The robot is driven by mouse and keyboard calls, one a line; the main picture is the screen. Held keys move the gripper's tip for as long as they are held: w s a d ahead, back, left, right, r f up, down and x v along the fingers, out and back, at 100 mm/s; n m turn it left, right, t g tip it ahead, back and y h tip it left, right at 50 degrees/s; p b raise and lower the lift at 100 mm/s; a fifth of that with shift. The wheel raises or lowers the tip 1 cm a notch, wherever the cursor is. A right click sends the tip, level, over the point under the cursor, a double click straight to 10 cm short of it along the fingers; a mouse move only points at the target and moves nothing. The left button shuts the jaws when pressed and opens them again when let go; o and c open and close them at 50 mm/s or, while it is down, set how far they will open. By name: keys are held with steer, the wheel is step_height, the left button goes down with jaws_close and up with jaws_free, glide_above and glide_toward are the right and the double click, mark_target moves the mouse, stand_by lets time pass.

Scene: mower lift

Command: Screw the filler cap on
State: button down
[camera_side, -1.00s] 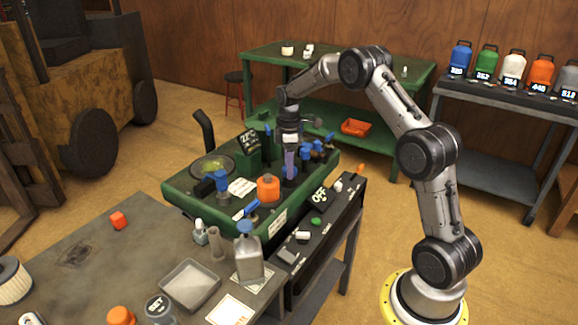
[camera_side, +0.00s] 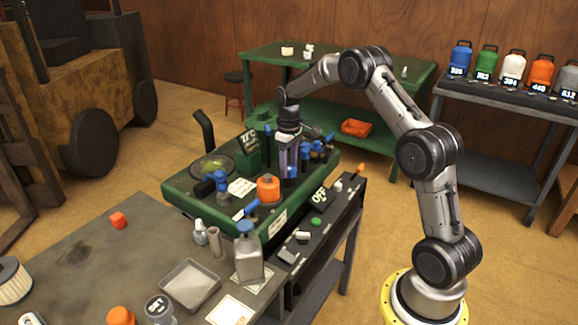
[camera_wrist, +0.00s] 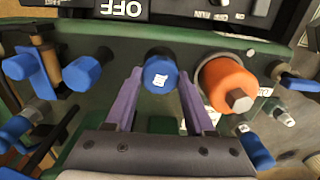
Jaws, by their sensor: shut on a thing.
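A blue cap (camera_wrist: 160,72) with a small white mark sits between my gripper's two purple fingers in the wrist view. My gripper (camera_wrist: 159,80) is shut on this cap, with one finger on each side. In the side view my gripper (camera_side: 287,170) points straight down over the green machine deck (camera_side: 180,196), with a bit of blue showing at its fingertips. The cap's underside and whatever it sits on are hidden, so I cannot tell how it is seated.
An orange canister with a hex end (camera_wrist: 229,82) stands close to the right of the cap in the wrist view; it also shows in the side view (camera_side: 268,188). Blue-handled fittings (camera_wrist: 82,73) crowd the deck. A dark panel marked OFF (camera_side: 320,194) lies alongside.

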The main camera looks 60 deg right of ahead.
steer(key=m, duration=0.4)
steer(key=shift+m, duration=0.9)
steer(key=m, duration=0.4)
steer(key=shift+m, duration=0.4)
steer(key=shift+m, duration=0.4)
steer(key=m, duration=0.5)
